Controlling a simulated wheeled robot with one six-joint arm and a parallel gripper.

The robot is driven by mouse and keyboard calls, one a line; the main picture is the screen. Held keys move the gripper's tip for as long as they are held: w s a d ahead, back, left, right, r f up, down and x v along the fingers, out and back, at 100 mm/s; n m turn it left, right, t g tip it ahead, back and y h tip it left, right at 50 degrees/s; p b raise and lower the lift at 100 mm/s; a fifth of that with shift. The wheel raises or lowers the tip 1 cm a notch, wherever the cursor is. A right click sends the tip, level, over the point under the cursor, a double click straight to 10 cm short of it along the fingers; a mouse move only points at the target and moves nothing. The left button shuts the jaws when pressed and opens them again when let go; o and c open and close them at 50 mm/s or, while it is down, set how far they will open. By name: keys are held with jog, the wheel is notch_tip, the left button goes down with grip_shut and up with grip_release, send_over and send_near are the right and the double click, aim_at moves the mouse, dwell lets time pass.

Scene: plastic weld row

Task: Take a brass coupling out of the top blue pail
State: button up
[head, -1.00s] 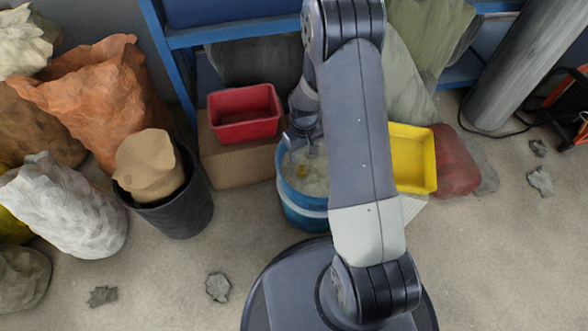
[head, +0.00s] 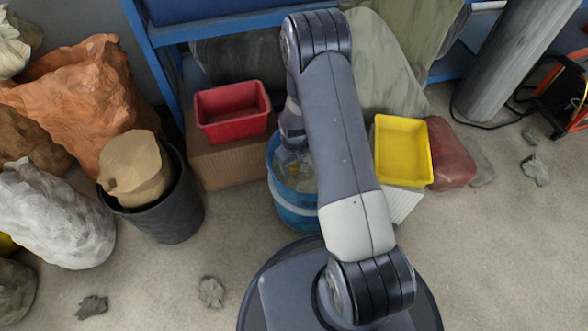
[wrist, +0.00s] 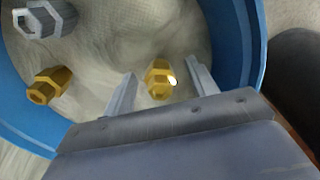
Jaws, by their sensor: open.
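The blue pail (head: 294,216) stands on the floor in the middle of the head view, partly behind my arm. In the wrist view its blue rim (wrist: 248,45) curves around a pale grey inside. One brass coupling (wrist: 158,80) lies between the two fingers of my gripper (wrist: 157,85). The fingers are open, with gaps on both sides of it. A second brass coupling (wrist: 48,86) lies to the left, near the pail wall. A silver-grey fitting (wrist: 45,18) is at the upper left.
A red bin (head: 232,112) sits on a cardboard box (head: 228,162) left of the pail. A yellow tray (head: 403,151) is on the right. A black bucket (head: 165,218) holding a tan sack stands at left. A blue rack (head: 160,75) is behind.

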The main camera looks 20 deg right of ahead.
jog(key=c, duration=1.2)
